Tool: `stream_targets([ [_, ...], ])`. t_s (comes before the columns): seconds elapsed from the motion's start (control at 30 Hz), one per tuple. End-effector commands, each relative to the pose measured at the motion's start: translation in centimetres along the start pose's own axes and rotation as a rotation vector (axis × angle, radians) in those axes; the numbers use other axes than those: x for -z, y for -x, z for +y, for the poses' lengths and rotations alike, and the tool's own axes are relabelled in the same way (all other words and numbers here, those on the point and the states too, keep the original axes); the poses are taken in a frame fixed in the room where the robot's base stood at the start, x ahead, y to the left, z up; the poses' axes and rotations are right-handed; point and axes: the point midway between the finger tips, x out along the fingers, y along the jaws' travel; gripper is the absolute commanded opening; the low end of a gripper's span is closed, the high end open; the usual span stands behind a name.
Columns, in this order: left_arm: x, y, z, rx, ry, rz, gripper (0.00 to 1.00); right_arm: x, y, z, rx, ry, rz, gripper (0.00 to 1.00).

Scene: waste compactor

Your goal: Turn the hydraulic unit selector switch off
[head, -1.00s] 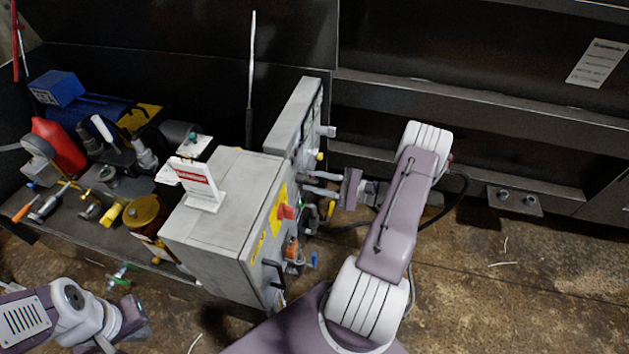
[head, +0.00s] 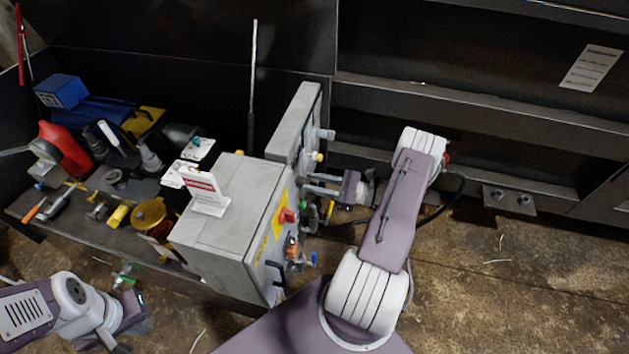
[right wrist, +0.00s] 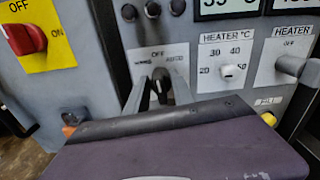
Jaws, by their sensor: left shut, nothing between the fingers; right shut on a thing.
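The black selector switch (right wrist: 163,84) is on a white plate marked OFF at the top and AUTO to the right, seen in the right wrist view. Its handle looks roughly upright, near OFF, but the fingers partly hide it. My right gripper (right wrist: 160,96) is shut on the switch, one finger on each side. In the head view my right gripper (head: 306,184) reaches leftward to the face of the grey control panel (head: 292,122); the switch is too small to see there. My left gripper (head: 126,322) is shut and empty at the lower left, away from the panel.
A red rotary switch (right wrist: 24,38) on a yellow plate is left of the selector. A white heater knob (right wrist: 231,72) is close on the right. A grey box (head: 230,225) with a sign stands in front of the panel. Tools crowd the bench (head: 75,232) at left.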

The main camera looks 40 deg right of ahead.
Motion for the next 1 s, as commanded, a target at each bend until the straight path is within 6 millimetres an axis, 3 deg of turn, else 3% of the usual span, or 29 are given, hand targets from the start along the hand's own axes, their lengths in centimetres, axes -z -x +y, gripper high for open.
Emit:
stream_targets([
  [0.3,0.05,0.46,0.01,0.000,0.000,0.000,0.00,-0.01,0.00,-0.04,0.000,-0.098,0.000,0.00],
  [0.77,0.05,0.47,0.01,0.000,0.000,0.000,0.00,0.03,0.00,-0.05,0.000,-0.111,0.000,0.00],
  [0.8,0.05,0.47,0.01,0.000,0.000,0.000,0.00,0.03,0.00,-0.05,0.000,-0.111,0.000,0.31],
  [1.0,0.05,0.47,0.01,0.000,0.000,0.000,0.00,0.02,0.00,-0.06,0.000,-0.111,0.000,0.34],
])
